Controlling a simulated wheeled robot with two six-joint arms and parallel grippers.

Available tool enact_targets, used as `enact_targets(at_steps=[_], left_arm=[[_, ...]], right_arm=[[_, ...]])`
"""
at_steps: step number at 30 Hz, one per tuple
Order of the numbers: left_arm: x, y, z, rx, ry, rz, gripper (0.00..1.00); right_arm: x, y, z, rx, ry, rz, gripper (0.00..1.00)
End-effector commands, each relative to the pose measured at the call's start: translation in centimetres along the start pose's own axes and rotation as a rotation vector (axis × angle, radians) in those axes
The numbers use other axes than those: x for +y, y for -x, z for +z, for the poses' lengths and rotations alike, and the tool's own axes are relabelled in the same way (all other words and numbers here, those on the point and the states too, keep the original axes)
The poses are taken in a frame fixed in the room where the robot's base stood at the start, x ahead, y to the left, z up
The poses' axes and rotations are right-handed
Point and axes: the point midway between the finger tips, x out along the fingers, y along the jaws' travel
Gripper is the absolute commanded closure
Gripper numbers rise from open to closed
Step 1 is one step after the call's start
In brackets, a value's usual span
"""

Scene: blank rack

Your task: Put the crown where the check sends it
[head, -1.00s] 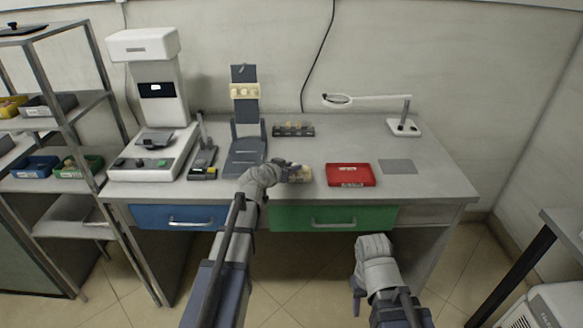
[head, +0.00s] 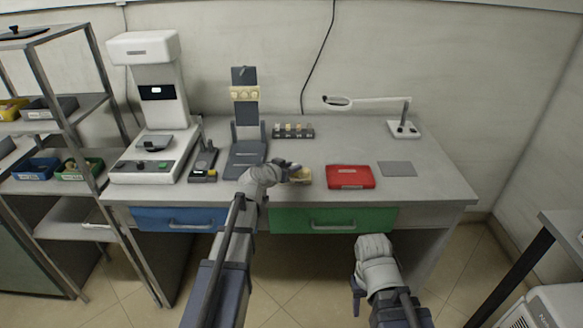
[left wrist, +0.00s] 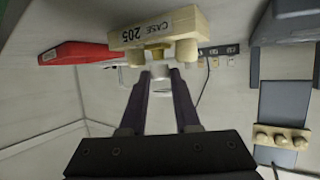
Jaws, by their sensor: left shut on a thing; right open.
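My left gripper (head: 290,169) is shut on a small pale piece, which looks like the crown (left wrist: 160,71), between its fingertips in the left wrist view. The fingertips are close to the stubs of a wooden block labelled "CASE 205" (left wrist: 130,36), which also shows in the head view (head: 304,178) on the bench's front part. One stub (left wrist: 152,53) is yellowish. I cannot tell whether the crown touches the block. My right gripper (head: 356,300) is open and empty, low in front of the bench.
A red tray (head: 349,178) lies right of the block, with a grey pad (head: 397,169) beyond. A dark rack of small pieces (head: 293,131) stands behind. A grey stand with a pale holder (head: 245,94), a small device (head: 203,165) and a white machine (head: 146,160) stand left. Drawers are shut.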

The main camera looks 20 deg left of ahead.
Motion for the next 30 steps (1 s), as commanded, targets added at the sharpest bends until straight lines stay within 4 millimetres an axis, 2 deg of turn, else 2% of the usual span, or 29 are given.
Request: enact_targets(at_steps=[30], left_arm=[[0.0,-0.22,0.53,0.0,0.0,0.0,1.0]], right_arm=[[-0.05,-0.57,-0.03,0.0,0.0,0.0,0.5]])
